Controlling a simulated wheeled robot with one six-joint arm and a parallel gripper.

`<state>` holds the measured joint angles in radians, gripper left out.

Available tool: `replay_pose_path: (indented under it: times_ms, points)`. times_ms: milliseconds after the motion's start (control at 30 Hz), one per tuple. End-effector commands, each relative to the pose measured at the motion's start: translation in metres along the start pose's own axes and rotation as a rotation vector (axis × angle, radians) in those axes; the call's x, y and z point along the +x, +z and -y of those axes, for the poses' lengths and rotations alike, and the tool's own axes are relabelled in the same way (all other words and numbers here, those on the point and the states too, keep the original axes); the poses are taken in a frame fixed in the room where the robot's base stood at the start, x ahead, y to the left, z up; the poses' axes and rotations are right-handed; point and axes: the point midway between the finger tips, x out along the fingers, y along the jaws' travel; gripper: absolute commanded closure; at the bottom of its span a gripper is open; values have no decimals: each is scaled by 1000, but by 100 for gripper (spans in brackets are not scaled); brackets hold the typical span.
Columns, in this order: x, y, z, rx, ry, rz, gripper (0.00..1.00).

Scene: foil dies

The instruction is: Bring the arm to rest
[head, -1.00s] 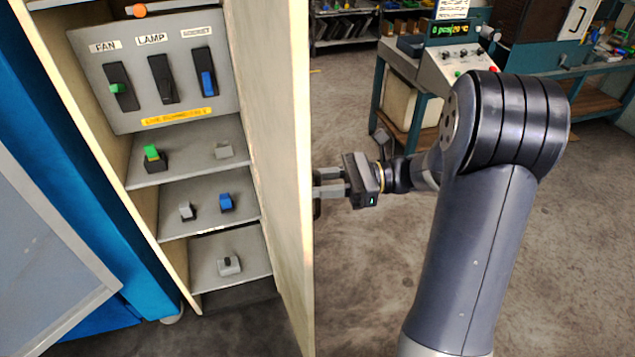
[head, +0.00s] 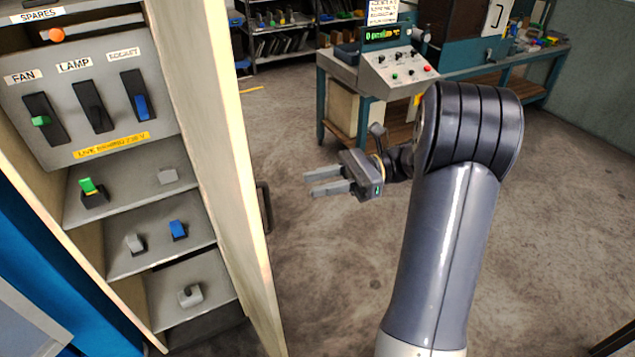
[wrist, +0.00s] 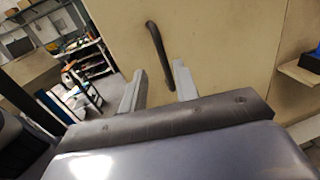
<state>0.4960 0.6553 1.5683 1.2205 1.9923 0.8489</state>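My gripper (head: 325,182) is in the middle of the head view, to the right of the open cabinet door (head: 215,150). Its two fingers are parallel and apart, with nothing between them. In the wrist view my gripper (wrist: 158,82) also shows its fingers apart and empty. The door's dark handle (head: 264,207) is left of the fingers and clear of them in the head view. The handle (wrist: 156,50) appears beyond the fingertips in the wrist view.
The open cabinet holds a panel with FAN, LAMP and SOCKET switches (head: 95,105). A control console (head: 398,70) stands on a teal bench behind. Floor (head: 330,280) is free around the arm.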

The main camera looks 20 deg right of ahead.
Motion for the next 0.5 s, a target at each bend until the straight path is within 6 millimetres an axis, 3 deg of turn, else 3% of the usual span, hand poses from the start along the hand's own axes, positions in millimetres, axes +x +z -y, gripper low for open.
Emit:
replay_pose_path:
  times_ms: [233, 500]
  points:
    - [13, 1, 0, -1, 1, 0, 70]
    - [62, 3, 0, 0, 4, 1, 70]
